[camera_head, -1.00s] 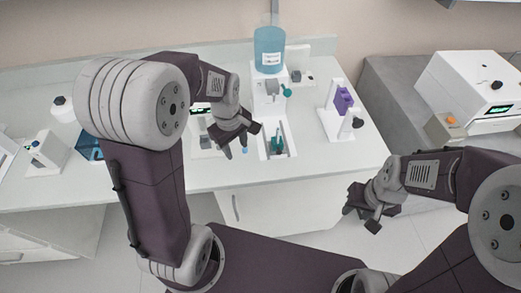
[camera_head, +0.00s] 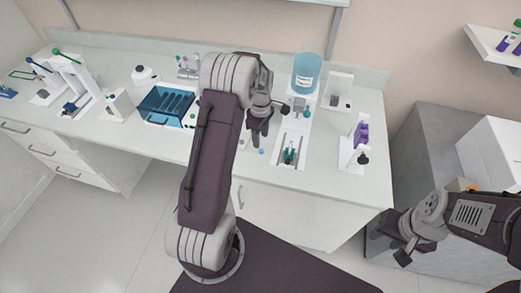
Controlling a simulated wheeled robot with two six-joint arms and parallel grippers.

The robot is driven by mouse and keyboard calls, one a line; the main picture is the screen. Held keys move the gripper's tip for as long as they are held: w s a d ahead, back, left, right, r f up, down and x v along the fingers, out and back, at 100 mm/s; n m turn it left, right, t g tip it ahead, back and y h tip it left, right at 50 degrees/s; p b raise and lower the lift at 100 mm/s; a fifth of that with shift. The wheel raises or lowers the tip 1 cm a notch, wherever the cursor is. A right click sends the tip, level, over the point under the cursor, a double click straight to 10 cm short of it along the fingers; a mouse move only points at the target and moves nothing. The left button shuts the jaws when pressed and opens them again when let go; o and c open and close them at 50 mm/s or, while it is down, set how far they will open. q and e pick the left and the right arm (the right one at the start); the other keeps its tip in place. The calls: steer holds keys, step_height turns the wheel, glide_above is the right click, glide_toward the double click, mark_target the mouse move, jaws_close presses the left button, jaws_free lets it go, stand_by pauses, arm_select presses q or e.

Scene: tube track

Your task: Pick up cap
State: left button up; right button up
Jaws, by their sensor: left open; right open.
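A small blue cap (camera_head: 261,152) lies on the white bench top near its front edge. My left gripper (camera_head: 259,139) is open and empty, with its fingers pointing down just above and behind the cap. Whether the fingertips touch the bench cannot be told. My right gripper (camera_head: 400,257) is open and empty, low at the right, away from the bench top.
A white track with a teal part (camera_head: 290,155) stands just right of the cap. Behind it is a blue container (camera_head: 305,72). A purple item (camera_head: 361,134) on a white stand is further right. A blue tray (camera_head: 166,106) is at left.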

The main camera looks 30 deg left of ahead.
mark_target(260, 150)
arm_select(q)
steer(key=shift+d+f, duration=0.5)
steer(key=shift+f, duration=0.3)
steer(key=f+p, duration=0.1)
steer(key=f, duration=0.1)
steer(key=a+f+p, duration=0.1)
steer(key=f, duration=0.2)
steer(key=shift+f, duration=0.25)
jaws_close()
arm_select(e)
steer(key=shift+d+r, duration=0.25)
steer(key=shift+r, duration=0.8)
